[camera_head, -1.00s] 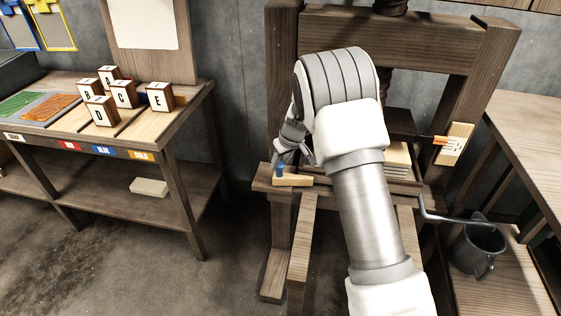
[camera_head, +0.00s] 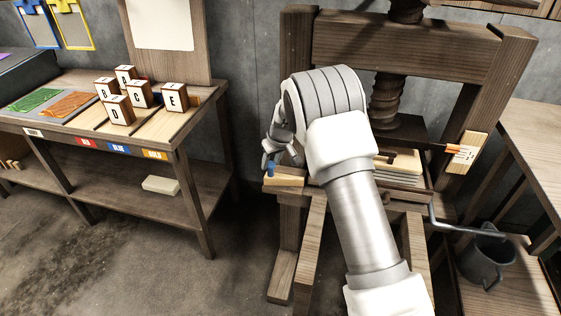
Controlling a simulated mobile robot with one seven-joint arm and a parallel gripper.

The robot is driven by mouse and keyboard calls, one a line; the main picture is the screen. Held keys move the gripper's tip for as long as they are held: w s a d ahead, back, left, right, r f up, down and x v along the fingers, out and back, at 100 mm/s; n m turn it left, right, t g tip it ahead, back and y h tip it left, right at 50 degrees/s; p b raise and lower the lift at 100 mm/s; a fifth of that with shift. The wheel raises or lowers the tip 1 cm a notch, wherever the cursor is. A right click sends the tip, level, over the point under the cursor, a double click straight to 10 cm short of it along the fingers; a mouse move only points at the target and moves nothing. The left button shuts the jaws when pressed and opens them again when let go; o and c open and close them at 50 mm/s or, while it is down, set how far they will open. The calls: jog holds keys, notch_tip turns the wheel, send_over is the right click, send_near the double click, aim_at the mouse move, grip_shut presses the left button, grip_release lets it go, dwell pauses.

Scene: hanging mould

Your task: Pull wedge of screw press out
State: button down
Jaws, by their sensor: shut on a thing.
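The screw press (camera_head: 405,45) is a dark wooden frame with a large screw (camera_head: 388,100) above its bed. The wedge (camera_head: 288,181) is a pale wooden piece with a blue peg (camera_head: 270,168), at the left end of the press bed. It juts out past the left post of the press. My gripper (camera_head: 272,157) is at the blue peg from above, shut on the wedge. My own wrist and forearm cover the middle of the bed, so the inner end of the wedge and its slot are hidden.
A workbench (camera_head: 160,135) with several lettered blocks (camera_head: 139,94) stands on the left, with a floor gap before the press. A crank handle (camera_head: 455,229) and a dark metal jug (camera_head: 487,257) are at the right. A bench (camera_head: 530,150) borders the right side.

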jog(key=shift+a+r, duration=0.1)
jog(key=shift+a, duration=0.2)
jog(key=shift+c, duration=2.3)
grip_release()
jog(key=shift+d+r, duration=0.1)
jog(key=shift+r, duration=0.05)
jog(key=p+v, duration=0.3)
jog(key=v, duration=1.4)
jog(key=shift+d, duration=0.1)
